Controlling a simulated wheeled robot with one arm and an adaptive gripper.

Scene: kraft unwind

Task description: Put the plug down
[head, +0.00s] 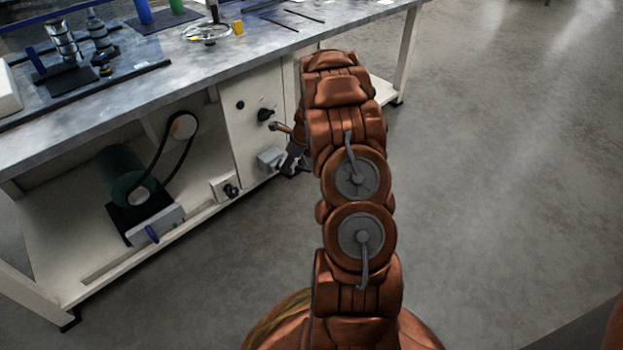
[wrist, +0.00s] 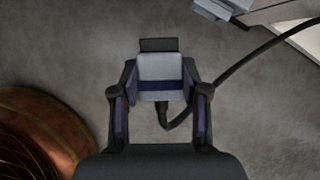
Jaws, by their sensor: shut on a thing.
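The plug (wrist: 160,70) is a light grey block with a dark blue band and a darker end. In the wrist view it sits between the two fingers of my gripper (wrist: 160,92), which is shut on it. A black cable (wrist: 240,62) leaves the plug's near side, loops and runs to the upper right. Grey concrete floor shows behind the plug; its height above the floor cannot be told. In the head view my gripper (head: 291,161) is low in front of the bench, partly hidden by my arm, and the plug cannot be made out clearly there.
A workbench (head: 170,70) stands at the left, with tools on its top. Its lower shelf (head: 100,262) holds a green cylindrical machine (head: 125,172) and a small box (head: 223,188). A grey box (head: 270,158) is beside my gripper. The floor (head: 500,190) at right is clear.

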